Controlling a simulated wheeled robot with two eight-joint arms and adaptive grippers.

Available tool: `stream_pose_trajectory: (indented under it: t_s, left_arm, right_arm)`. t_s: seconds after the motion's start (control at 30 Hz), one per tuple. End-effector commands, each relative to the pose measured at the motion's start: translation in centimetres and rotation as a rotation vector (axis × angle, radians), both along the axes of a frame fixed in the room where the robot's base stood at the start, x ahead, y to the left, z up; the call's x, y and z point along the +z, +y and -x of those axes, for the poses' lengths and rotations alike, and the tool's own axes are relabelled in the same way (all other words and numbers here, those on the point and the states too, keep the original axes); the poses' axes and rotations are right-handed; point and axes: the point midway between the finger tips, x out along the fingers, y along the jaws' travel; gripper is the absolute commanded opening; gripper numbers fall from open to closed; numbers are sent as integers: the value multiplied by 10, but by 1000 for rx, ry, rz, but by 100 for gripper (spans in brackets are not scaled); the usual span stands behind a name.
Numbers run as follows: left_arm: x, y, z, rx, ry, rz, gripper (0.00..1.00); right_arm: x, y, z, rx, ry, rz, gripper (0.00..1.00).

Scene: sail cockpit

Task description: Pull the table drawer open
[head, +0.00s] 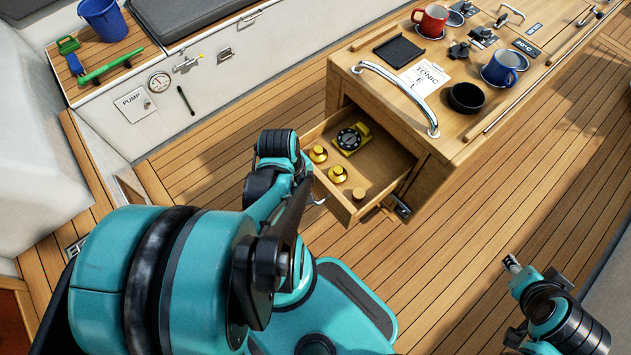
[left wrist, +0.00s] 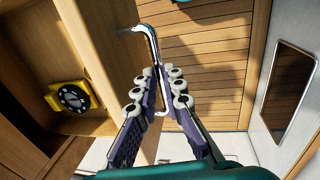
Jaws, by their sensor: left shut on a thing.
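The table drawer (head: 351,210) stands pulled well out of the end of the wooden cockpit table (head: 437,165). The instrument also shows in the left wrist view (left wrist: 70,98). My left gripper (left wrist: 161,85) is shut on the drawer's chrome handle (left wrist: 140,30), with the bar between its fingers. In the head view my left arm hides most of the handle and fingers. My right gripper (head: 512,263) is at the lower right, away from the drawer; its jaw state is unclear.
The tabletop carries a chrome grab rail (head: 400,82), a red mug (head: 431,20), a blue mug (head: 503,68) and a black bowl (head: 466,97). A bench with a blue bucket (head: 102,18) is at the upper left. The plank floor (head: 470,240) right of the drawer is clear.

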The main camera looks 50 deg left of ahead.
Motion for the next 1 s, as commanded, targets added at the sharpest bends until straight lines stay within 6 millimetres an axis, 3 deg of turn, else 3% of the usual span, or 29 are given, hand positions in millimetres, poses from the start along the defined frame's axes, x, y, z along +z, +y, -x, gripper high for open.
stream_pose_trajectory:
  t_s: [0.2,0.57,0.67,0.7,1.0]
  left_arm:
    - [0,4,10,0,0,3,0]
    - [0,4,11,-1,1,3,0]
    - [0,4,11,-1,1,3,27]
    - [0,4,11,0,1,2,31]
    - [0,4,11,0,0,2,31]
  right_arm:
    - [2,0,0,0,0,0,40]
    - [2,0,0,0,0,0,40]
    - [2,0,0,0,0,0,40]
    - [2,0,0,0,0,0,40]
    - [2,0,0,0,0,0,40]
